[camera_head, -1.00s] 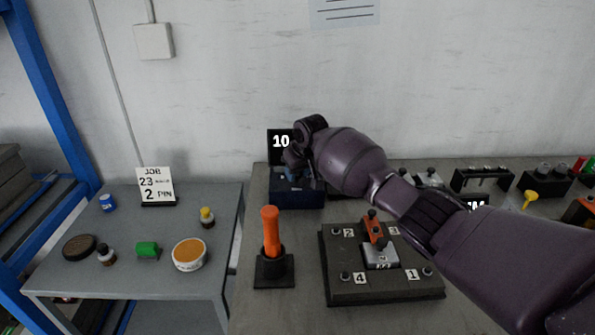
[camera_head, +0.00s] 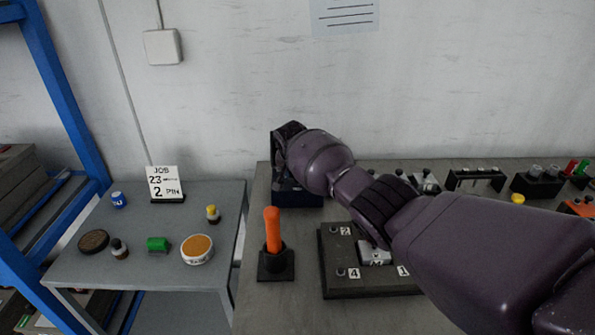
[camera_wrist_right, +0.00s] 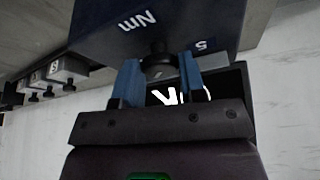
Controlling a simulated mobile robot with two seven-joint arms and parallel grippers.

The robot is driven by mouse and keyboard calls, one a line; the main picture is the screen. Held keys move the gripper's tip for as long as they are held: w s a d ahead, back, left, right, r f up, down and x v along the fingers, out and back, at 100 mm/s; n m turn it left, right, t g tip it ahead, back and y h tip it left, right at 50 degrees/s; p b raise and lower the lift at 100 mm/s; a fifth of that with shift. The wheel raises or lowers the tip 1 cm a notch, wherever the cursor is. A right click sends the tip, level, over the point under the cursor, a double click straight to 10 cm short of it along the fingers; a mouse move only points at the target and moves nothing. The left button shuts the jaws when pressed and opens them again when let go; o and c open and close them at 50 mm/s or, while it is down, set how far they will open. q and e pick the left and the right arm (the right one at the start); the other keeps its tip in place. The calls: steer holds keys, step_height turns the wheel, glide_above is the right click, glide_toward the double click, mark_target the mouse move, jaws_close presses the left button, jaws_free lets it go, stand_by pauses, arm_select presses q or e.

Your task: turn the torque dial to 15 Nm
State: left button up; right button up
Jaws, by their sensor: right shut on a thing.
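The torque dial box (camera_head: 298,198) stands at the back left of the workbench, mostly hidden behind my right wrist. In the right wrist view its dark blue body (camera_wrist_right: 100,32) carries the letters "Nm" and a "5" mark. My right gripper (camera_wrist_right: 157,78) has its blue fingers shut on the black dial knob (camera_wrist_right: 156,58). White characters show on the black display (camera_wrist_right: 180,97), turned over and partly covered by a finger and the gripper body; I cannot read the value surely. In the head view the display is hidden. My left gripper is out of view.
An orange-handled tool (camera_head: 272,232) stands in a black holder in front of the box. A numbered fixture plate (camera_head: 340,288) lies under my right arm. A side table (camera_head: 140,218) at left holds a job card (camera_head: 165,183) and small containers. Racks (camera_head: 478,177) line the back right.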

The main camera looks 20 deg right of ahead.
steer(key=shift+f+m+g+h, duration=0.1)
steer(key=shift+m+g+h, duration=0.25)
steer(key=shift+m, duration=0.95)
steer(key=shift+b, duration=0.3)
steer(key=o, duration=0.9)
